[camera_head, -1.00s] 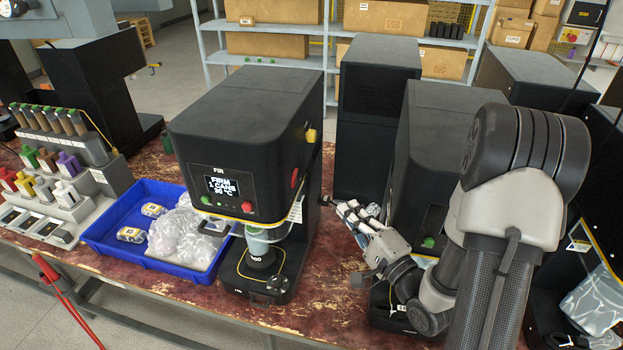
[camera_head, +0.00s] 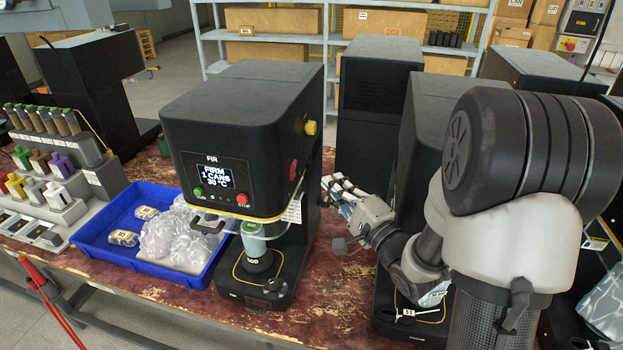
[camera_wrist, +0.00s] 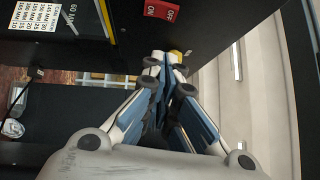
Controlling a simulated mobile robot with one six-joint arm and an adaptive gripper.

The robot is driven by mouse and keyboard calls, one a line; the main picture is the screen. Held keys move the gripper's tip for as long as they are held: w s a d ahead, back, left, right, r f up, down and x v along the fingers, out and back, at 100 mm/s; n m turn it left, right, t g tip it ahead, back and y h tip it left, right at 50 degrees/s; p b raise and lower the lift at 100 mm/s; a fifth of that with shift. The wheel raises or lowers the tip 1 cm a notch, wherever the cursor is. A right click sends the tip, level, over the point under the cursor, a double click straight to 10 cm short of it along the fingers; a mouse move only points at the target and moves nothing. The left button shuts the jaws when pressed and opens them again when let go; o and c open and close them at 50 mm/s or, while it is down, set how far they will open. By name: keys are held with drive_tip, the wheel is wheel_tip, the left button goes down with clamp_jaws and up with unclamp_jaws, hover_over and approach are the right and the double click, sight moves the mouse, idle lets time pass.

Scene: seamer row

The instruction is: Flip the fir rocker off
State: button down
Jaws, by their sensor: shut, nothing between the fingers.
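The fir machine (camera_head: 240,110) is a black box with "FIR" above a lit screen reading "FIRM 1 CANS". Its red rocker (camera_head: 293,170) is on the right side wall, below a yellow knob (camera_head: 310,127). In the wrist view the red rocker (camera_wrist: 161,10) is at the top edge, marked ON at its left and OFF at its right; which end is pressed in I cannot tell. My gripper (camera_head: 328,184) is shut and empty, to the right of that side wall. In the wrist view its fingertips (camera_wrist: 165,62) are together, below the rocker in the picture and apart from it.
A neighbouring black machine (camera_head: 425,130) stands close on the right, leaving a narrow gap around my gripper. A blue tray (camera_head: 95,222) with clear bags is left of the fir machine. A can (camera_head: 256,240) stands under its head. A white printed label (camera_wrist: 33,17) shows in the wrist view.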

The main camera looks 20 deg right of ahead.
sight(294, 171)
drive_tip(key=w+a, duration=0.4)
drive_tip(key=w, duration=0.1)
drive_tip(key=shift+w+a+r+b, duration=0.15)
drive_tip(key=shift+r+b, duration=0.25)
drive_tip(key=shift+w+a+r, duration=0.15)
drive_tip(key=shift+a+r, duration=0.05)
drive_tip(key=shift+a, duration=0.15)
drive_tip(key=shift+d, duration=0.1)
